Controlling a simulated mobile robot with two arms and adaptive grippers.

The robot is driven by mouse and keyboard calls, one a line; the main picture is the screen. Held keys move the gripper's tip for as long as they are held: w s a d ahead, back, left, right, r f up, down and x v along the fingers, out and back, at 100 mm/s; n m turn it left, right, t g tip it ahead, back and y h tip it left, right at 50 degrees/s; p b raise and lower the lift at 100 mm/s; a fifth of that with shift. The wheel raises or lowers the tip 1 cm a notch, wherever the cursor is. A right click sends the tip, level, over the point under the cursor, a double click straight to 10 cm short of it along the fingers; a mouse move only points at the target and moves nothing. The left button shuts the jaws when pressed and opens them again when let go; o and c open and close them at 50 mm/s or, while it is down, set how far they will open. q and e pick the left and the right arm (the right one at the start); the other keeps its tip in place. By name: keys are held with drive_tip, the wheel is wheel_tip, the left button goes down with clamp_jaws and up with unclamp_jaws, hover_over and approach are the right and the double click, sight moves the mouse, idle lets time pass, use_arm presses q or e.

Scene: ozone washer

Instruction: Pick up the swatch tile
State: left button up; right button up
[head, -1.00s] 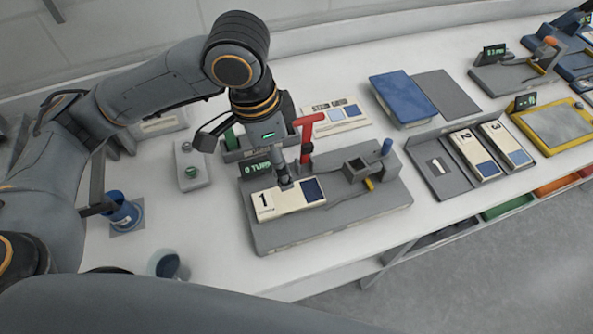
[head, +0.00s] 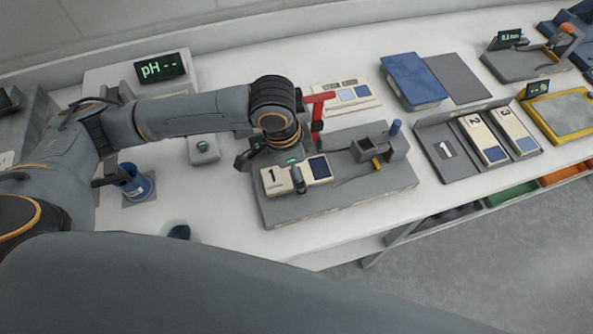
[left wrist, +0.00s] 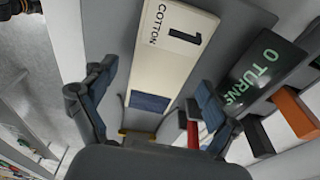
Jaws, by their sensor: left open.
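The swatch tile (head: 276,183) is cream, marked 1, with a dark blue swatch at one end. It lies flat on a grey crank fixture (head: 350,193). In the left wrist view the tile (left wrist: 172,55) reads "1 COTTON", with its blue swatch (left wrist: 150,102) toward my gripper. My left gripper (head: 297,180) is directly over the middle of the tile and hides part of it. In the left wrist view its open fingers (left wrist: 152,100) stand apart on either side of the tile's swatch end. Any contact cannot be told. My right gripper is not in view.
A red handle (head: 318,108) stands behind the tile, and a "0 TURNS" display (left wrist: 255,70) is beside it. A rack (head: 438,180) with tiles 2 and 3 is to the right. A blue cup (head: 133,183) stands left.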

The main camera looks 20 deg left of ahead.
use_arm(q)
drive_tip(key=c, duration=1.4)
drive_tip(key=shift+o, duration=0.2)
